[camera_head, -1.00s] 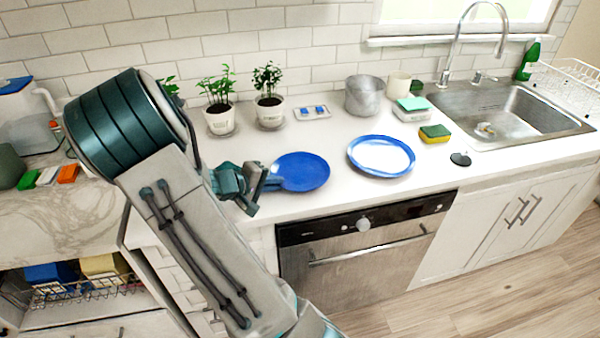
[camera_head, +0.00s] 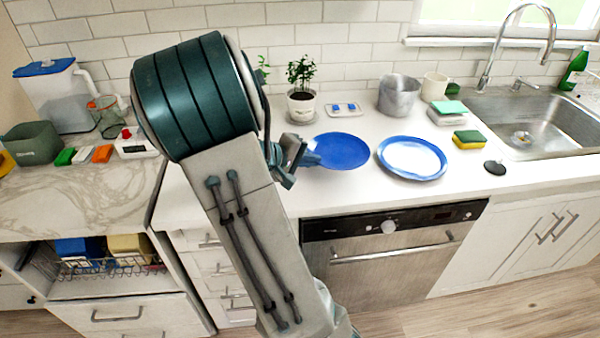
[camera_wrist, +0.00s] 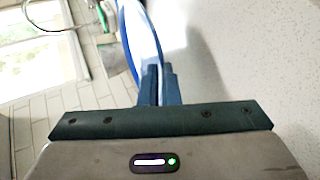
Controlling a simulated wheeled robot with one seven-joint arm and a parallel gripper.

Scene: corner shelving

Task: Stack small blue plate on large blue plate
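The small blue plate (camera_head: 341,151) is plain blue and sits at the left of the large blue plate in the head view. The large blue plate (camera_head: 412,158) lies on the white counter, with a blue rim and a bright white glare in its middle. My gripper (camera_head: 308,158) is at the left edge of the small plate. In the wrist view my gripper's fingers (camera_wrist: 160,80) are close together on the small plate (camera_wrist: 130,42), seen nearly edge-on. The small plate appears raised above the counter, with a narrow gap between the two plates in the head view.
Behind the plates stand a potted plant (camera_head: 301,92), a small tray (camera_head: 343,110), a metal pot (camera_head: 398,95) and a cup (camera_head: 434,87). Sponges (camera_head: 468,139) and a black disc (camera_head: 495,167) lie right of the large plate, before the sink (camera_head: 540,125).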

